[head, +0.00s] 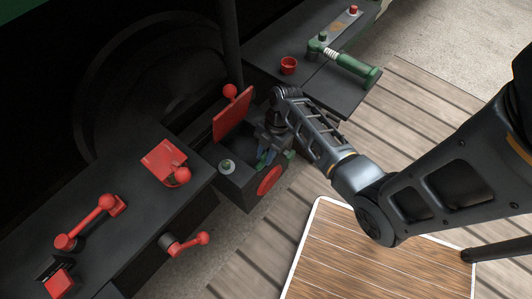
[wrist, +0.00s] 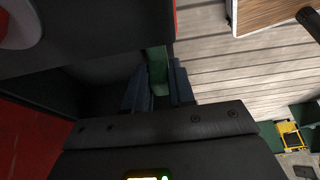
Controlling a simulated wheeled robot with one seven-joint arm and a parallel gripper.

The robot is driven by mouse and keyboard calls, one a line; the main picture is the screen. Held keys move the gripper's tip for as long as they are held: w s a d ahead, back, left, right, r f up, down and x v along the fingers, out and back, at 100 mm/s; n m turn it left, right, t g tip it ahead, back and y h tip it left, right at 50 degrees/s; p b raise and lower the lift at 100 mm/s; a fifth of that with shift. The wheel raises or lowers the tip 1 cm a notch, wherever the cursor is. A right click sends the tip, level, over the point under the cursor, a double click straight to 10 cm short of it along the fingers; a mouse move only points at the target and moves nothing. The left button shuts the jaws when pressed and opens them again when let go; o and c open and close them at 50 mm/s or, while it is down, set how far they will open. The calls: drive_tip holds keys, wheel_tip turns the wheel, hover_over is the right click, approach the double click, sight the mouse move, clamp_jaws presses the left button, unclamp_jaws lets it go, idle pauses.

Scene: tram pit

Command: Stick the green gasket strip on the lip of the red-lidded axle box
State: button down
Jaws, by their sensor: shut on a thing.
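The axle box (head: 237,187) is a dark box with its red lid (head: 232,117) standing open and a red disc (head: 269,180) on its front. My gripper (head: 266,157) is at the open top of the box, its blue-grey fingers near the front right edge. In the wrist view my gripper (wrist: 158,92) is shut on the green gasket strip (wrist: 157,68), which stands up between the fingers beside the dark box wall. In the head view only a bit of green shows by the fingers. I cannot tell whether the strip touches the lip.
A dark bench at left holds a red lever (head: 91,222) and a red block (head: 163,159). A dark shelf at upper right holds a red cup (head: 288,65) and a green-handled tool (head: 357,68). A wood-topped board (head: 360,265) lies in front.

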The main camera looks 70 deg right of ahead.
drive_tip(key=c, duration=0.9)
unclamp_jaws()
drive_tip(key=shift+o, duration=0.2)
